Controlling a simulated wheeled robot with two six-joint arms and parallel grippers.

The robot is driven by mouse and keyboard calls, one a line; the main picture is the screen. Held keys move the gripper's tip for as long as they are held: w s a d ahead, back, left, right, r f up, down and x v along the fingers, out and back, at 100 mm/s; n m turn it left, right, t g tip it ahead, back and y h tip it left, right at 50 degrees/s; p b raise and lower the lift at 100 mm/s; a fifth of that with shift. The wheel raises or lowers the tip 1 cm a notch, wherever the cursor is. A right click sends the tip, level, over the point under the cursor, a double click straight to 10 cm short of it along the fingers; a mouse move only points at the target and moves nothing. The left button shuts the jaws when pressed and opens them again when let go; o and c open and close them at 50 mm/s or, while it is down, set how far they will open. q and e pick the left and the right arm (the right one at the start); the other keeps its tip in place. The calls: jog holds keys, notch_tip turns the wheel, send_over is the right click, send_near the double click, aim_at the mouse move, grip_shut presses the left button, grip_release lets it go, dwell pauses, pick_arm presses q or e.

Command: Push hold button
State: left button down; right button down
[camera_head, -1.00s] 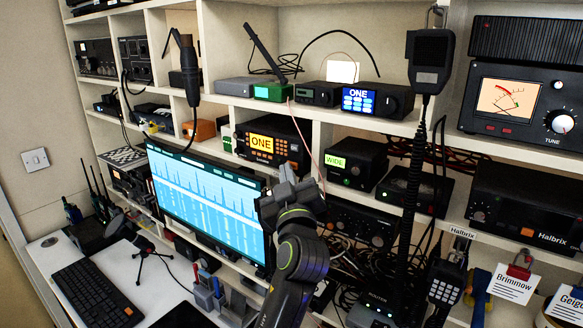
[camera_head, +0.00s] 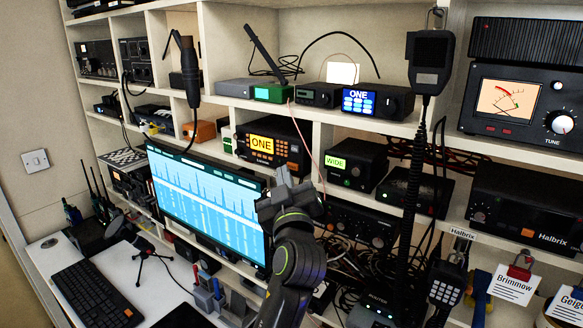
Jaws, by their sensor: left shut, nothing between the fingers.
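My left gripper (camera_head: 284,177) is shut and empty, in front of the shelves beside the monitor's right edge. It points up and away, just below a black radio (camera_head: 292,155) with an orange display reading ONE and small buttons on its face. I cannot tell whether the fingertips touch the radio. Another radio (camera_head: 399,101) on the shelf above has a blue display reading ONE. A black box (camera_head: 371,158) with a green WIDE display is to the gripper's right. No label reading hold is legible on any button. My right gripper is not in view.
A monitor (camera_head: 205,205) with a blue spectrum stands close left of the arm. A hanging hand microphone (camera_head: 430,62) with coiled cord is on the right. A keyboard (camera_head: 97,293) lies on the white desk.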

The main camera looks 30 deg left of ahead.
pick_arm(q)
jog(key=s, duration=0.6)
jog(key=shift+a+p, duration=0.2)
jog(key=shift+p, duration=0.15)
dwell(0.5)
